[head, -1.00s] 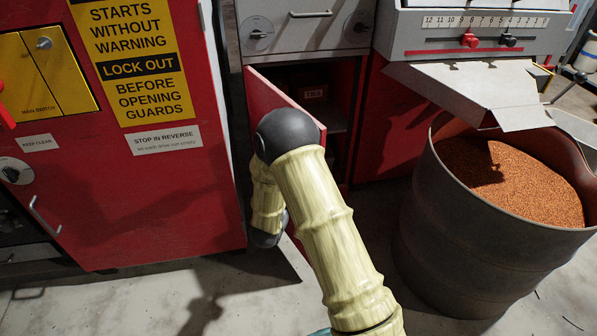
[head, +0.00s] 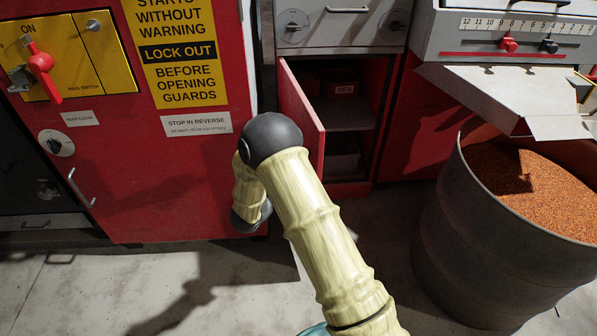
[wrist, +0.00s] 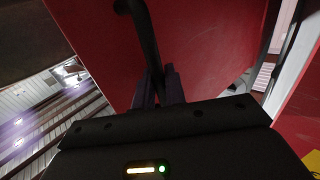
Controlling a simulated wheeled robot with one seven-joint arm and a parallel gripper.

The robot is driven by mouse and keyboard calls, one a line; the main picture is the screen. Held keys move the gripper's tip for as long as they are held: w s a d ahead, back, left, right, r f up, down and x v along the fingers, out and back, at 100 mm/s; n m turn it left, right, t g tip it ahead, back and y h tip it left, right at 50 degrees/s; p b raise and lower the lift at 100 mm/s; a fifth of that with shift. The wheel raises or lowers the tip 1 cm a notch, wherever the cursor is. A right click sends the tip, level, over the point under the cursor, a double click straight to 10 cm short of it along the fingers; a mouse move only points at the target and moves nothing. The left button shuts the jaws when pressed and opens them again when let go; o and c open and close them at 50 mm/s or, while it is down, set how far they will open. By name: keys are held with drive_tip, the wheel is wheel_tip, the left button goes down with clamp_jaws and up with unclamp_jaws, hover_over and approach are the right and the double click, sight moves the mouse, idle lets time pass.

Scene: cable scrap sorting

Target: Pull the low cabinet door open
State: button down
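The low cabinet door (head: 303,108) is red, hinged at its left side, and stands well open towards me. Behind it the cabinet's dark inside shows a shelf (head: 345,118). My arm covers the door's lower part in the head view, and my gripper is hidden there. In the wrist view the red door face (wrist: 215,50) fills the middle, with a dark bar handle (wrist: 146,40) running down it. My gripper (wrist: 159,88) has its two dark fingers close on either side of the handle's lower part, and appears shut on it.
A drum of orange granules (head: 535,185) stands right of the cabinet, under a sloping chute (head: 500,95). A red machine cabinet (head: 190,190) with warning signs stands to the left. A labelled box (head: 343,88) sits inside the low cabinet. Concrete floor is clear at front left.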

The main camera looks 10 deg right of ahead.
drive_tip(key=c, duration=1.8)
unclamp_jaws()
drive_tip(key=shift+w+r, duration=0.2)
drive_tip(key=shift+a+f, duration=0.15)
drive_tip(key=p+v, duration=0.4)
drive_tip(key=v, duration=1.3)
drive_tip(key=shift+s, duration=0.2)
